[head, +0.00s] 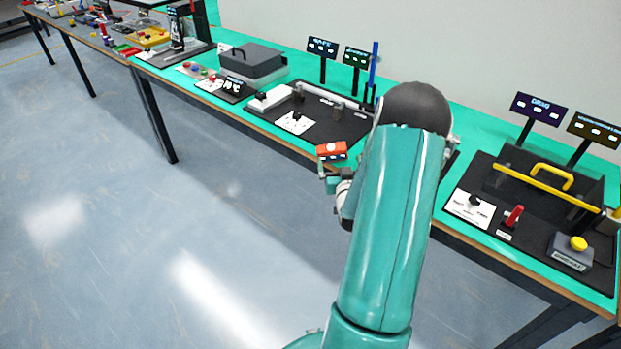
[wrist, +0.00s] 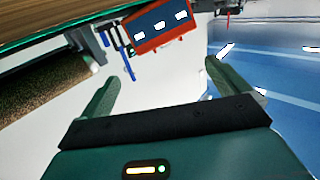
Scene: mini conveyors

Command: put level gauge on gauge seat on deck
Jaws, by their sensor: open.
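A small orange-red block with a white spot (head: 332,150), which looks like the level gauge, is at the bench's front edge in the head view. My gripper (head: 331,184) is just below it and partly hidden by my arm. In the wrist view my gripper (wrist: 163,92) has its two fingers wide apart, with nothing between them. A tilted orange-edged panel with a blue face and white marks (wrist: 160,25) lies beyond the fingers; I cannot tell if it is the same block. A black deck (head: 345,128) is behind the block. I cannot make out the gauge seat.
My arm hides part of the bench. A dark box (head: 252,62) and a white card with a black knob (head: 295,122) are left. A blue rod (head: 373,62) stands behind. A right-hand station has a yellow bar (head: 545,187) and red lever (head: 514,215). The floor in front is clear.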

